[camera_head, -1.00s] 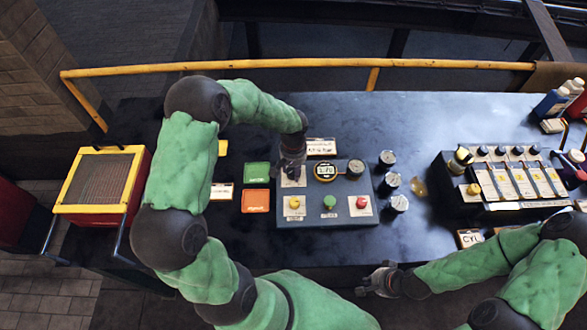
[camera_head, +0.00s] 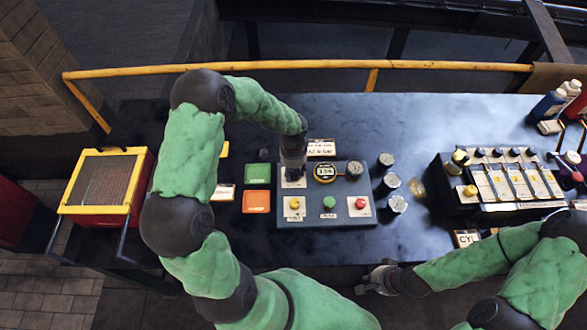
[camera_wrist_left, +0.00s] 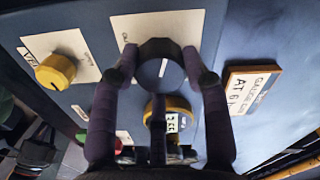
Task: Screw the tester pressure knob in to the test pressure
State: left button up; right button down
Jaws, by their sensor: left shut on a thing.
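The tester is a blue-grey box (camera_head: 345,216) in the middle of the bench. Its black pressure knob (camera_wrist_left: 160,65) with a white pointer line shows in the left wrist view, on a white label plate. My left gripper (camera_head: 293,182) comes down over the plate from above. In the left wrist view my left gripper (camera_wrist_left: 164,72) has a finger on each side of the knob and is shut on it. A yellow-ringed digital gauge (camera_head: 325,172) sits beside the knob; its lit digits are too small to read surely. My right gripper (camera_head: 372,281) is open and empty near the front edge.
The tester also has a yellow knob (camera_head: 294,203), a green button (camera_head: 329,202) and a red button (camera_head: 361,203). Several black-topped gauges stand to its right. Green (camera_head: 257,175) and orange (camera_head: 256,201) pads lie left. A black rack (camera_head: 470,205) stands at right.

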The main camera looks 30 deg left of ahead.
aim_at(294, 171)
pick_arm(q)
jog(key=m+p, duration=0.2)
jog(key=m, duration=0.4)
jog(key=shift+w+r+m, duration=0.1)
jog(key=shift+r+m, duration=0.05)
jog(key=shift+m, duration=0.15)
jog(key=m+p, duration=0.2)
jog(key=m, duration=0.1)
jog(key=shift+m+p, duration=0.85)
jog(key=shift+m, duration=0.85)
jog(key=o, duration=1.1)
jog(key=shift+o, duration=0.2)
notch_tip(294, 171, up, 12)
